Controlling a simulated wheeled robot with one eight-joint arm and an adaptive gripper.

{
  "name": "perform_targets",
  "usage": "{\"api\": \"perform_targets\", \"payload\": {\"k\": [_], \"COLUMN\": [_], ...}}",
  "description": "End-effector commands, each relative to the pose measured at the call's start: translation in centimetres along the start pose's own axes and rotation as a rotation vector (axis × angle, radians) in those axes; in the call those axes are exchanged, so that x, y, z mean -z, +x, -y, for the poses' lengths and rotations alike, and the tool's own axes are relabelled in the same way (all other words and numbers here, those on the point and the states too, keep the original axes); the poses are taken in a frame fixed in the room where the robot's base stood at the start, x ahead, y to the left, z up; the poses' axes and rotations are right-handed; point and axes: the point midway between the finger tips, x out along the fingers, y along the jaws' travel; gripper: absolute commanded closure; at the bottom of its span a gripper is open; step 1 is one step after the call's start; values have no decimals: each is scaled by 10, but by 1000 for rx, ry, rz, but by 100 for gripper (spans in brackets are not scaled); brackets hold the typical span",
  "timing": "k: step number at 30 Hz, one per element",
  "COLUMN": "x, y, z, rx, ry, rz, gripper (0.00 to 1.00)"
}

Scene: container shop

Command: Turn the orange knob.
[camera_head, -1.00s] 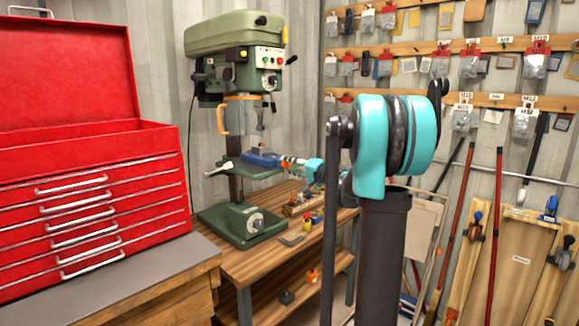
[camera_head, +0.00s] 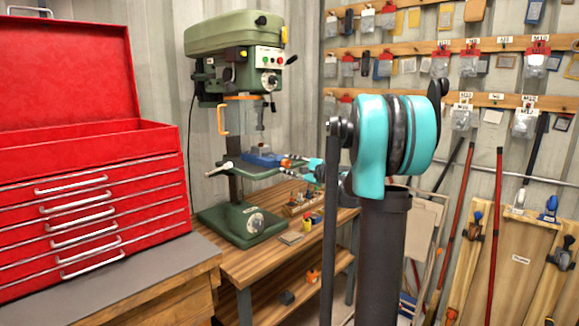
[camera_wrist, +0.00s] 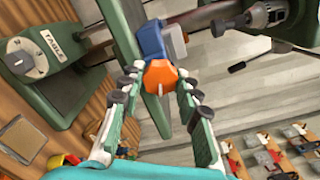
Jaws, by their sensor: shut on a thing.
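The orange knob (camera_wrist: 160,76) is on the near end of the blue vise (camera_wrist: 151,42), which sits on the green drill press table (camera_wrist: 152,110). My gripper (camera_wrist: 158,82) has its fingers on both sides of the knob and is shut on it. In the head view, the knob (camera_head: 286,162) shows small at the right end of the blue vise (camera_head: 262,159). My gripper (camera_head: 291,163) reaches it from the right. My arm's turquoise joint hides part of the wrist in that view.
The green drill press (camera_head: 235,60) stands on a wooden bench (camera_head: 262,262), its chuck above the vise. An orange-framed guard (camera_head: 223,119) hangs beside the chuck. A red tool chest (camera_head: 90,220) stands at left. Small items lie on the bench below my gripper.

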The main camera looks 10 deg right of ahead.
Motion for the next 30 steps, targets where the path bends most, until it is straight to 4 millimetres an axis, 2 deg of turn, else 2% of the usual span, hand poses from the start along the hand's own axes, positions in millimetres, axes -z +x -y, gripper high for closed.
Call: {"api": "perform_targets", "payload": {"k": [18, 30], "x": [0, 0], "y": [-1, -1], "z": [-1, -1], "rx": [0, 0], "ry": [556, 757], "rz": [-2, -2], "gripper": [96, 96]}}
